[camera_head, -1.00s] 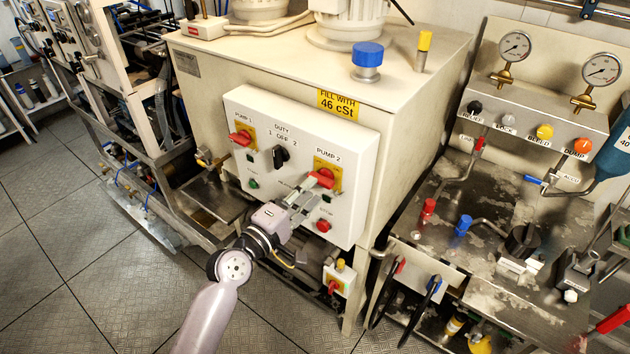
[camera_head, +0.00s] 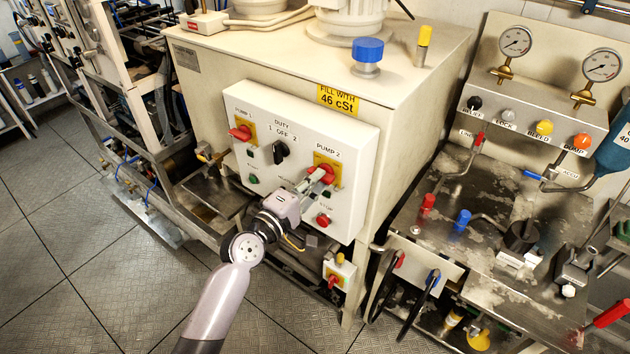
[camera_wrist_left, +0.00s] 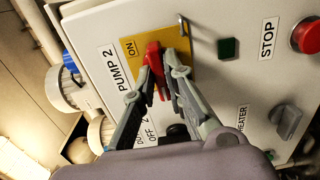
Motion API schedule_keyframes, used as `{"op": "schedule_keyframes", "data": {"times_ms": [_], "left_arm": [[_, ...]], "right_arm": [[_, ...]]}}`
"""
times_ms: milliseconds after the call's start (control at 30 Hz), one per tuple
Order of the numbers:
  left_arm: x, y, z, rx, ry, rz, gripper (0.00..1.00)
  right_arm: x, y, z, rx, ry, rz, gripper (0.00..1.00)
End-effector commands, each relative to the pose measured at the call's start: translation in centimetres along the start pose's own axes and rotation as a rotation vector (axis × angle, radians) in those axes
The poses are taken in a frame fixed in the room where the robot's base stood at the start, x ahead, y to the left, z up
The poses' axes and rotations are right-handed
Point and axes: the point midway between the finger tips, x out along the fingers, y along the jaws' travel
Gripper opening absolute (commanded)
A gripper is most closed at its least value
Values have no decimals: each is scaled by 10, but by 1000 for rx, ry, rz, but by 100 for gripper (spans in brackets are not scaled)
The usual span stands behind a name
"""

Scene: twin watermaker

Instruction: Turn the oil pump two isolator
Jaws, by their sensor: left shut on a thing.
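The oil pump two isolator (camera_head: 328,172) is a red rotary handle on a yellow plate under the PUMP 2 label, on the white control box (camera_head: 352,208). My left gripper (camera_head: 318,182) reaches up to it from below. In the left wrist view the gripper (camera_wrist_left: 156,82) has its fingers on both sides of the red handle (camera_wrist_left: 154,62) and is shut on it. The word ON shows on the yellow plate (camera_wrist_left: 137,52) beside the handle. Part of the handle is hidden by the fingers. My right gripper is not in view.
The box also carries the pump one isolator (camera_head: 241,132), a black duty selector (camera_head: 280,153) and a red stop button (camera_head: 323,220). In the wrist view a green button (camera_wrist_left: 228,47) and a grey knob (camera_wrist_left: 287,120) are close by. Open floor (camera_head: 90,255) lies at left.

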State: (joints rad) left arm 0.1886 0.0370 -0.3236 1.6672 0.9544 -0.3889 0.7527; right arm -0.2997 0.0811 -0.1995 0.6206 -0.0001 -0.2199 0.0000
Motion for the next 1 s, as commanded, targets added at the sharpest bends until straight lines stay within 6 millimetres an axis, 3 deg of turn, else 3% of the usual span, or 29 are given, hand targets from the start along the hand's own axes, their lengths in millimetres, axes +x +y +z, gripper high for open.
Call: {"op": "schedule_keyframes", "data": {"times_ms": [567,1000], "left_arm": [[0,-2,0,31,-1,-2,0],[0,-2,0,331,-2,-2,0]], "right_arm": [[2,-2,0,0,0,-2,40],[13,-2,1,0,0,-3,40]]}}
